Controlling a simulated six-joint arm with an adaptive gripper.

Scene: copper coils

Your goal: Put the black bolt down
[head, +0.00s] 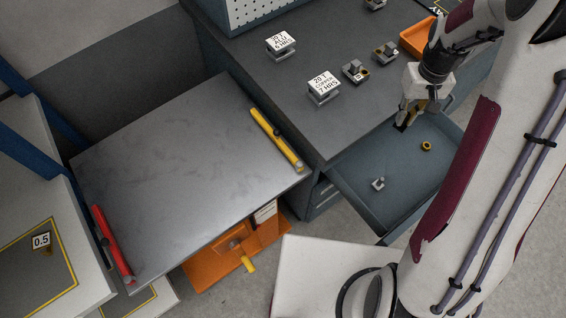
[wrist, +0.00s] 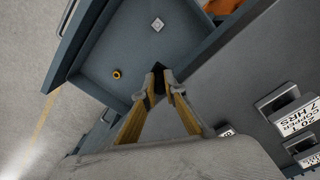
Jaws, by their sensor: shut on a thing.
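My gripper (head: 404,118) is shut on the black bolt (head: 400,126), which also shows dark between the fingertips in the wrist view (wrist: 158,77). The fingers cover part of the bolt. In the head view they point down at the open drawer (head: 350,172), close to the bench's front edge. In the wrist view the bolt overlaps the drawer's inner side by the bench edge; its height above the floor of the drawer is hard to tell.
In the drawer lie a brass ring-like piece (head: 426,146) and a small grey piece (head: 378,184), with bare floor between them. Labelled blocks (head: 323,87) and small grey fixtures (head: 355,71) stand on the bench (head: 300,125). An orange tray (head: 417,38) is behind my gripper.

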